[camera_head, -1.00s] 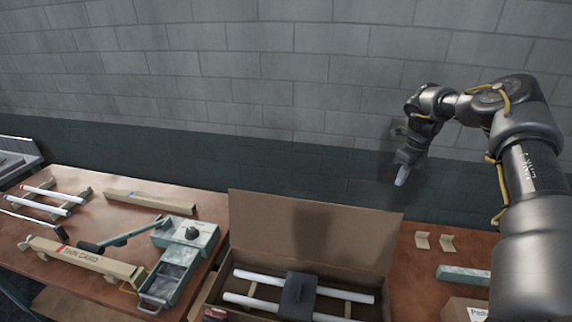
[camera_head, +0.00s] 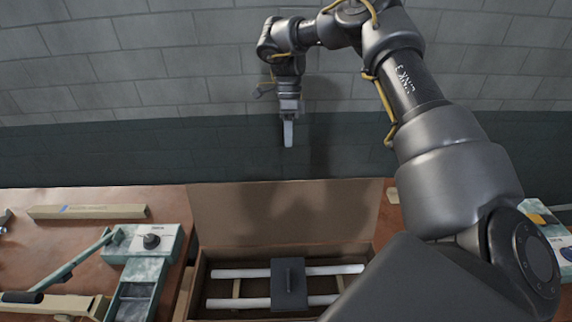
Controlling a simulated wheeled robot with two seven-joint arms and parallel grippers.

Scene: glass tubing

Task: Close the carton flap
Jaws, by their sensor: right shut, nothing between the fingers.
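The open cardboard carton (camera_head: 197,291) sits on the workbench at the bottom middle. Its flap (camera_head: 285,215) stands up along the back edge, leaning slightly back. White tubes (camera_head: 240,273) lie inside on cardboard supports, with a dark block with a raised handle (camera_head: 289,284) across them. My right gripper (camera_head: 288,135) is shut and empty. It points down above the flap's top edge, near its middle, and appears apart from it. My left gripper is not in view.
A green and white tool (camera_head: 150,245) with a black knob and a lever stands left of the carton. A long cardboard strip (camera_head: 88,212) lies at the back left. A grey block wall (camera_head: 150,90) rises behind the bench. My right arm covers the right side.

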